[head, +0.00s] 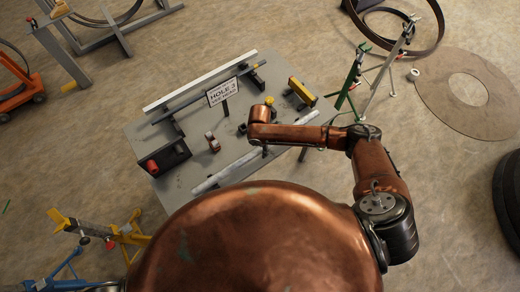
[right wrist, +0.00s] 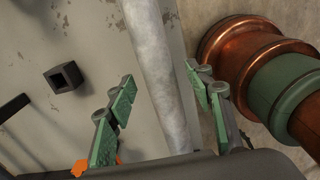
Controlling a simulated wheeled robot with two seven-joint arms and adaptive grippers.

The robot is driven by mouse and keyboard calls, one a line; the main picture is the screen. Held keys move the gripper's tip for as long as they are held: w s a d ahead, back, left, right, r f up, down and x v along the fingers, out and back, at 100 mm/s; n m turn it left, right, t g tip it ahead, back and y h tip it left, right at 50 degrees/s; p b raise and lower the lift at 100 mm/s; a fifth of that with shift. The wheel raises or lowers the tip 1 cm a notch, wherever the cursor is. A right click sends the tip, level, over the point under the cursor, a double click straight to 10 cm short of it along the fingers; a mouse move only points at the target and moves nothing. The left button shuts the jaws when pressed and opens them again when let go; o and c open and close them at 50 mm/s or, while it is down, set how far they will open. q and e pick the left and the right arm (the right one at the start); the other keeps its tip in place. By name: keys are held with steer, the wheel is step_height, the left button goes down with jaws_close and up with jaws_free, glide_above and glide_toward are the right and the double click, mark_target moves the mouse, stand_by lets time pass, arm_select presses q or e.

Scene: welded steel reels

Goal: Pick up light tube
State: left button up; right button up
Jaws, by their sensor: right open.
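The light tube (head: 226,172) is a long pale grey tube lying diagonally along the near edge of the grey table (head: 187,205). My right gripper (head: 265,151) is over the tube, mostly hidden under the wrist in the head view. In the right wrist view my right gripper (right wrist: 160,88) is open, with green finger pads on either side of the tube (right wrist: 155,65). Neither pad clearly touches it. My left gripper is not in view.
On the table are a dark tube (head: 190,101), a white bar (head: 200,80), a "HOLE 2" sign (head: 222,92), a black holder with a red part (head: 165,158) and a yellow block (head: 302,92). Green and grey stands (head: 352,75) are right of the table.

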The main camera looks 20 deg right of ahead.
steer(key=shift+c, duration=0.5)
jaws_close()
steer(key=shift+w+r, duration=0.1)
